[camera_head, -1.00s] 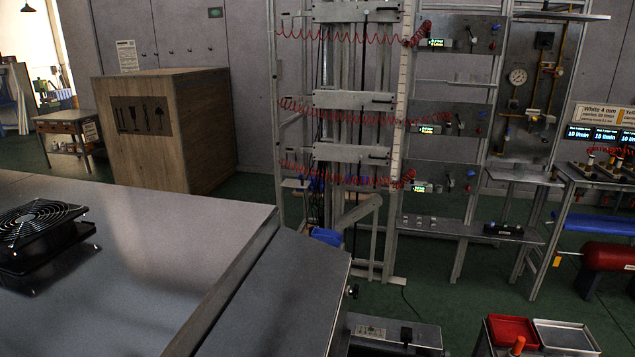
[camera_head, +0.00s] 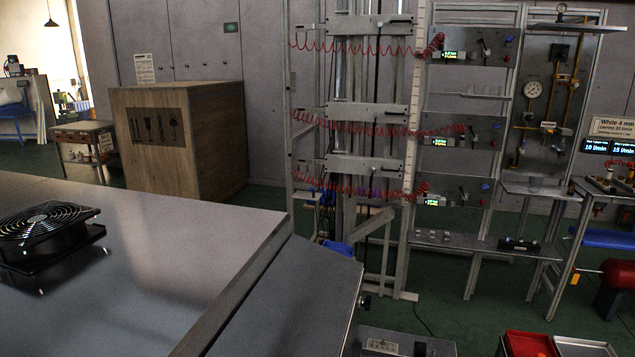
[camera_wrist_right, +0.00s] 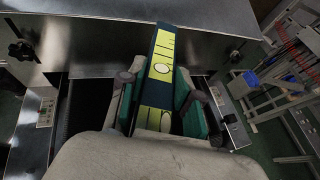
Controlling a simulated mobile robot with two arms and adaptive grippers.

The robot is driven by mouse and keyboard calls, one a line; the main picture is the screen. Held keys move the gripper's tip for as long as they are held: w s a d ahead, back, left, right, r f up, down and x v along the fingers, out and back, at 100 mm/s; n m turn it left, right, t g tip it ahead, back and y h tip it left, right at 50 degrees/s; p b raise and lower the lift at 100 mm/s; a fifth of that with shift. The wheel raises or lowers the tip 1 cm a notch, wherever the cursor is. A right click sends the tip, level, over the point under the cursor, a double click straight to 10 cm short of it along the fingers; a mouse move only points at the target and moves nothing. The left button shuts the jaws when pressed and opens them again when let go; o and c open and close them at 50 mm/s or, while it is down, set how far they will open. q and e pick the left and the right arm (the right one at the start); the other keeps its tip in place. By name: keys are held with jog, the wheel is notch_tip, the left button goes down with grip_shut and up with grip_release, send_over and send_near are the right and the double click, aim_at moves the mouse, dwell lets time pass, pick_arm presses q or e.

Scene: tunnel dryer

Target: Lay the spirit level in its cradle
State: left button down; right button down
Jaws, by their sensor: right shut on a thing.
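My right gripper (camera_wrist_right: 160,100) shows in the right wrist view, with its teal finger pads closed on both sides of a long bar. The bar is yellow-green with dark blue edges, dark lines and pale ovals, and looks like the spirit level (camera_wrist_right: 161,68). It points away from the gripper, tilted slightly right in the picture, towards a grey metal housing. I cannot tell whether it touches the housing. Neither gripper shows in the head view. I cannot identify the cradle for sure; a small dark fixture (camera_head: 519,245) sits on the low shelf at the right.
A large grey metal housing (camera_head: 150,225) with a black fan (camera_head: 45,230) fills the near left. A wooden crate (camera_head: 175,140) stands behind it. A rack with red coiled hoses (camera_head: 365,130) is in the middle. Green floor (camera_head: 455,315) lies open before the low shelf.

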dwell(0.5)
